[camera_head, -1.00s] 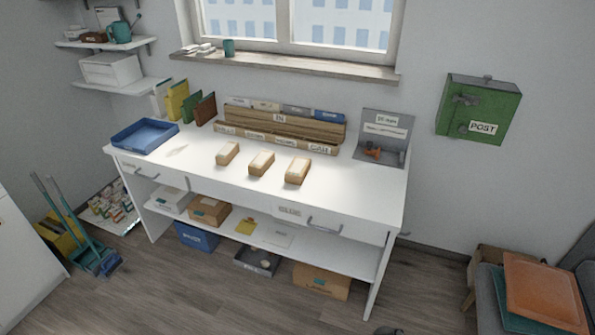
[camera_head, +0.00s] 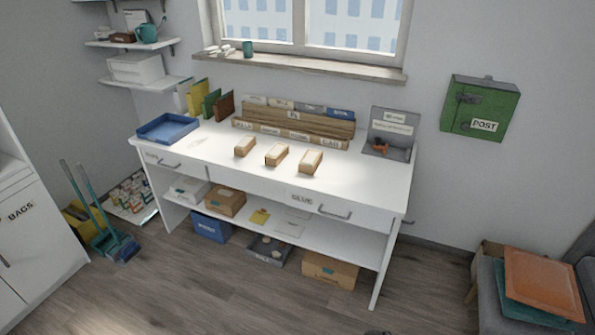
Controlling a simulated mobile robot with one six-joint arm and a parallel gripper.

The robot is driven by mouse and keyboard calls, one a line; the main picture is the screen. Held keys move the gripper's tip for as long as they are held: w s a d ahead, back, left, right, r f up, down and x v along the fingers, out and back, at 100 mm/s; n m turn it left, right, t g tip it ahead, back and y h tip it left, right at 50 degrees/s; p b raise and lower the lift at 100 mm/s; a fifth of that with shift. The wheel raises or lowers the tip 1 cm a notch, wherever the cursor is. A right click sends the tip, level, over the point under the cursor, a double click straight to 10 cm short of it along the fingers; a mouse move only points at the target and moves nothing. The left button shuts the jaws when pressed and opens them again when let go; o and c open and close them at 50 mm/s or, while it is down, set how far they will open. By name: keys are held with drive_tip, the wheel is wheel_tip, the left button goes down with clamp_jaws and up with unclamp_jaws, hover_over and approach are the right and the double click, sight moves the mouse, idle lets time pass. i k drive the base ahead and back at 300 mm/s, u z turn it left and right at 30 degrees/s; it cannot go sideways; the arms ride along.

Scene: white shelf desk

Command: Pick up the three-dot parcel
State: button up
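Three small brown parcels with pale tops stand in a row on the white desk (camera_head: 215,150). They are the left parcel (camera_head: 245,146), the middle parcel (camera_head: 277,155) and the right parcel (camera_head: 310,161). Any dots on them are too small to make out, so I cannot tell which is the three-dot parcel. Nothing touches the parcels. My gripper is not in view.
A blue tray (camera_head: 168,128) lies at the desk's left end. A wooden sorter (camera_head: 295,125) stands behind the parcels, and a grey stand (camera_head: 390,135) is at the right. Open floor (camera_head: 200,290) lies before the desk. A chair (camera_head: 500,300) is at the right.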

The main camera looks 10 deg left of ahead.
sight(310, 162)
drive_tip(key=u, duration=0.35)
drive_tip(key=k, duration=1)
drive_tip(key=u, duration=0.8)
drive_tip(key=i, duration=0.65)
drive_tip(key=u, duration=0.35)
drive_tip(key=i, duration=1.6)
drive_tip(key=z, duration=0.25)
